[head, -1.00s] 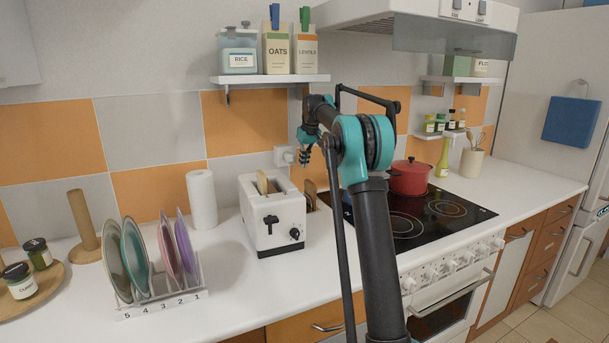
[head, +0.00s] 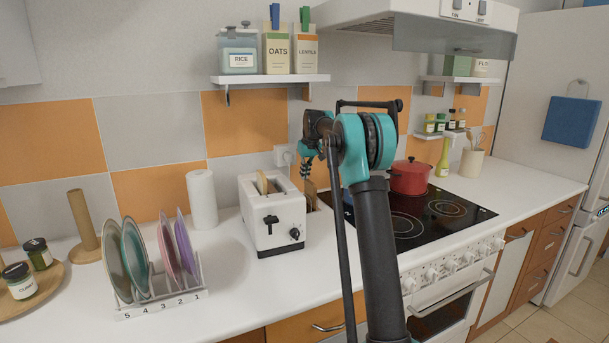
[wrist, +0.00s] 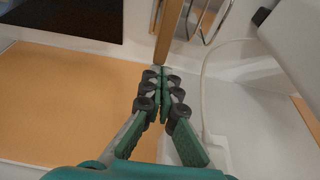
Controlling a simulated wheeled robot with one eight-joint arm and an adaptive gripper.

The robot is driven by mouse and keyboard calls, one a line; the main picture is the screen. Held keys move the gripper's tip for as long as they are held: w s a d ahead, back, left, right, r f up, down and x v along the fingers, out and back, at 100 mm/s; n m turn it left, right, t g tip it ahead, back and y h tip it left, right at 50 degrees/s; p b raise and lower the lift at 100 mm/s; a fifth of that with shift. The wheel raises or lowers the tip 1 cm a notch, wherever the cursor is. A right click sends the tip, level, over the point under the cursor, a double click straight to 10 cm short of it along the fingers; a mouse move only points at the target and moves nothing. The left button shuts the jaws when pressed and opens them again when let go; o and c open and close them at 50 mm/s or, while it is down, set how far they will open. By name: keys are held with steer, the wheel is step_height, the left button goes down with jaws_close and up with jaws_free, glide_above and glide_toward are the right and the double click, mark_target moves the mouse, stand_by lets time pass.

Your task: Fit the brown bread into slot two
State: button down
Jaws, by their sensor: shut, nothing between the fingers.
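A brown slice of bread (head: 310,193) stands upright between the toaster and the hob. Its narrow edge (wrist: 172,32) shows in the wrist view, beside thin wire loops. My gripper (head: 306,174) is above this slice; its fingers (wrist: 164,72) are shut and empty, with the tips close to the slice's edge. I cannot tell whether they touch it. The white toaster (head: 272,222) stands to the left of the slice. A lighter slice (head: 262,183) pokes up from the toaster's left slot. The right slot looks empty. The lower part of the brown slice is hidden.
A plate rack (head: 160,306) numbered 5 to 1 holds several plates at the left. A paper towel roll (head: 202,200) stands behind. A red pot (head: 410,178) is on the hob (head: 455,212). A shelf (head: 270,79) hangs above. The counter before the toaster is clear.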

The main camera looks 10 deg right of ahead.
steer(key=s+d, duration=0.4)
steer(key=s, duration=1)
steer(key=s+d, duration=0.5)
steer(key=s, duration=0.9)
steer(key=s+d, duration=0.5)
steer(key=s, duration=0.9)
steer(key=shift+s, duration=0.3)
steer(key=shift+w+a, duration=0.1)
step_height(320, 180, up, 5)
steer(key=s+d, duration=0.3)
steer(key=s, duration=0.6)
steer(key=s+d, duration=0.3)
steer(key=s, duration=0.7)
steer(key=shift+s+d, duration=0.1)
steer(key=shift+s, duration=0.05)
